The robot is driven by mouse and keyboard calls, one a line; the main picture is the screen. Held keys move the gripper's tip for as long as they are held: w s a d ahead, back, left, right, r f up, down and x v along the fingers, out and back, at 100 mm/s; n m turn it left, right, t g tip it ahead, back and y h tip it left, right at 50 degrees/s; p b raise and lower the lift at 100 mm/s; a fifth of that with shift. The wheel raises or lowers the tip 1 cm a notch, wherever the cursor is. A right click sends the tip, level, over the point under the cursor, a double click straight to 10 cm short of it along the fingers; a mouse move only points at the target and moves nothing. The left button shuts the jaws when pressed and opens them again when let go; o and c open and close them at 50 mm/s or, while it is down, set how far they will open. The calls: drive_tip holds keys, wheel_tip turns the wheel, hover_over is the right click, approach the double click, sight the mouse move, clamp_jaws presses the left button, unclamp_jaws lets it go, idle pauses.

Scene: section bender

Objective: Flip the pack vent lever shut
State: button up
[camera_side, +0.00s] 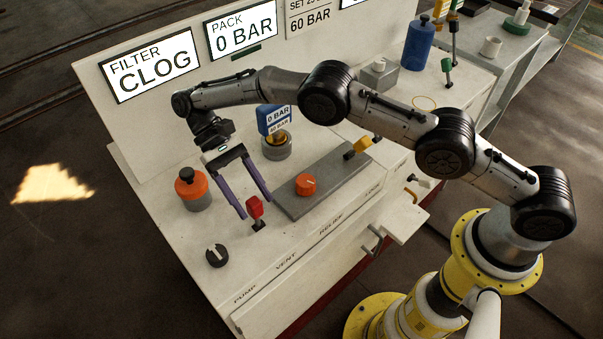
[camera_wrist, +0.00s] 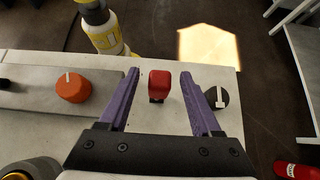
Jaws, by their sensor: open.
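The vent lever has a red block handle (camera_side: 255,206) on a short dark stem. It stands on the white bench top, in line with the "VENT" label on the front edge. My gripper (camera_side: 254,208) is open, with two long purple fingers reaching down to it. In the wrist view the red handle (camera_wrist: 159,84) lies between the spread fingers of my gripper (camera_wrist: 160,74), with a gap on each side. No contact shows. The lower stem is mostly hidden in the wrist view.
A black pump knob (camera_side: 216,255) and an orange-topped grey cylinder (camera_side: 193,188) stand to the left. An orange knob (camera_side: 305,183) and a yellow lever (camera_side: 358,148) sit on a grey plate to the right. The panel screens (camera_side: 150,67) read "FILTER CLOG" and "PACK 0 BAR".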

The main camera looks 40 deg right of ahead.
wheel_tip(320, 180, up, 3)
drive_tip(key=shift+s+d+f, duration=0.1)
drive_tip(key=shift+s, duration=0.05)
drive_tip(key=s+d+r, duration=0.7)
drive_tip(key=s+r, duration=0.2)
drive_tip(key=s, duration=0.2)
drive_tip(key=shift+d+r, duration=0.2)
drive_tip(key=shift+d, duration=0.2)
drive_tip(key=shift+s, duration=0.1)
